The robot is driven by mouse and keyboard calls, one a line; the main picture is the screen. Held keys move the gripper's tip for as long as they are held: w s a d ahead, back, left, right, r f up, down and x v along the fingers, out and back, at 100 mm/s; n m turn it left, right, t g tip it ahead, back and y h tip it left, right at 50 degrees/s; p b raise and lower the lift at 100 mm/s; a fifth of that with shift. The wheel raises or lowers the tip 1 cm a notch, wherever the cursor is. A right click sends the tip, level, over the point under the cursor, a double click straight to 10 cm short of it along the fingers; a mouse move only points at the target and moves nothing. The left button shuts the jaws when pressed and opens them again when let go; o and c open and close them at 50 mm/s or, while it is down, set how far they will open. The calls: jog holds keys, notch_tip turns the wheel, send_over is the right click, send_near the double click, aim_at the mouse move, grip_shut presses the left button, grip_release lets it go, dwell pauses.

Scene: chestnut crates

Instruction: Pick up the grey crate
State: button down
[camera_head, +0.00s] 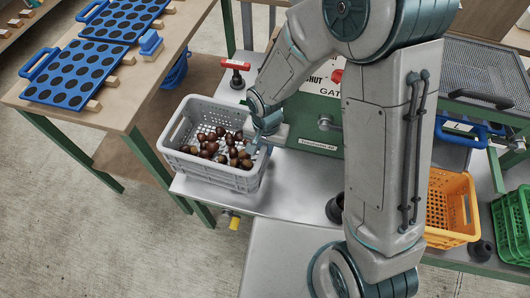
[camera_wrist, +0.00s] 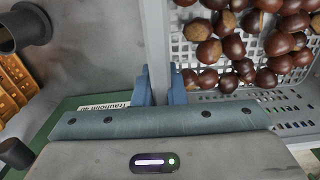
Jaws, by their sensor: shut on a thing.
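The grey crate (camera_head: 210,177) stands upright on the metal shelf (camera_head: 195,193) at centre left in the head view, with brown chestnuts (camera_head: 222,146) inside. My gripper (camera_head: 266,138) is at its right wall. In the wrist view the crate's wall (camera_wrist: 156,45) runs between the two blue fingers of my gripper (camera_wrist: 160,90), which are shut on it. Chestnuts (camera_wrist: 235,46) lie on the crate's slotted floor to the right of that wall. My arm hides part of the scene beyond the crate in the head view.
An orange crate (camera_head: 447,208) and a green crate (camera_head: 512,225) stand to the right. A green panel (camera_head: 315,118) and a red-handled valve (camera_head: 235,66) are behind the grey crate. A wooden table (camera_head: 130,108) with blue perforated trays (camera_head: 75,74) is at left. Open floor lies front left.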

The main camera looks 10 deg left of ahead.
notch_tip(320, 180, up, 4)
jog(key=shift+p, duration=0.4)
notch_tip(320, 180, up, 6)
jog(key=p, duration=0.6)
jog(key=shift+r, duration=0.15)
